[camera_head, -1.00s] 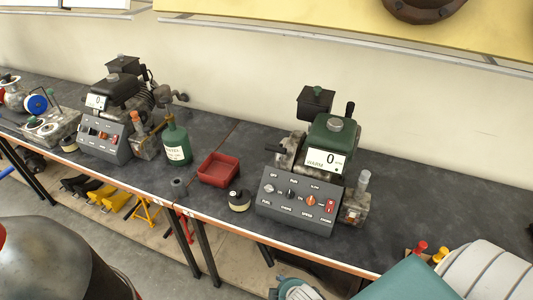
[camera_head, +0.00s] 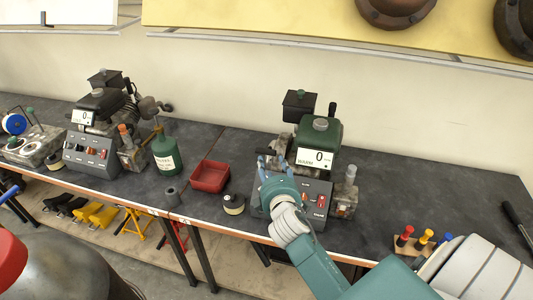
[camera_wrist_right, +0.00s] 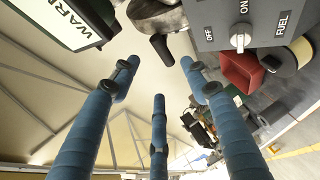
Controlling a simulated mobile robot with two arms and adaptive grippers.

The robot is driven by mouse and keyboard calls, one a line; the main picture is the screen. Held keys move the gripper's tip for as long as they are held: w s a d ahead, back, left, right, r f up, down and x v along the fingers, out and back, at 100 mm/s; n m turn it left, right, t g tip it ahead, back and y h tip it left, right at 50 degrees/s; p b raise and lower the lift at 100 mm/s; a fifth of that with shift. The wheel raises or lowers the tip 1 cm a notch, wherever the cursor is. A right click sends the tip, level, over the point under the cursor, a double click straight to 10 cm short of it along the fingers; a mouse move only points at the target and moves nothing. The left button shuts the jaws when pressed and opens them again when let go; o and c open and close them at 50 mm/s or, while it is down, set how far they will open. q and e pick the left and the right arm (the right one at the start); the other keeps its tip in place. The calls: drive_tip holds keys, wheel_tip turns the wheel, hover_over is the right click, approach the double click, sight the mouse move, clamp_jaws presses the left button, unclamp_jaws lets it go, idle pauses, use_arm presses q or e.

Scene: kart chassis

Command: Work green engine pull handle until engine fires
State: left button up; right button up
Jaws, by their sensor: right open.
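The green engine (camera_head: 322,132) stands on the bench behind its grey control panel (camera_head: 297,206); its display (camera_head: 315,158) reads 0 with WARM beside it. A short black grip (camera_head: 260,142), apparently the pull handle, sticks out at the engine's left side. My right gripper (camera_head: 271,163) is open and empty in front of the engine, covering the left part of the panel. In the right wrist view the black grip (camera_wrist_right: 160,47) lies beyond my open fingers (camera_wrist_right: 158,76), between the two upper fingertips and apart from them. My left gripper is out of view.
A red tray (camera_head: 210,176), a small round can (camera_head: 234,204) and a green bottle (camera_head: 166,154) stand left of the panel. A second, dark engine (camera_head: 97,104) stands further left. Colored-top pieces (camera_head: 424,237) sit at the right. The bench right of the engine is mostly clear.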

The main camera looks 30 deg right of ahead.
sight(266, 151)
drive_tip(key=p+x, duration=0.1)
drive_tip(key=x, duration=0.9)
drive_tip(key=shift+w, duration=0.1)
clamp_jaws()
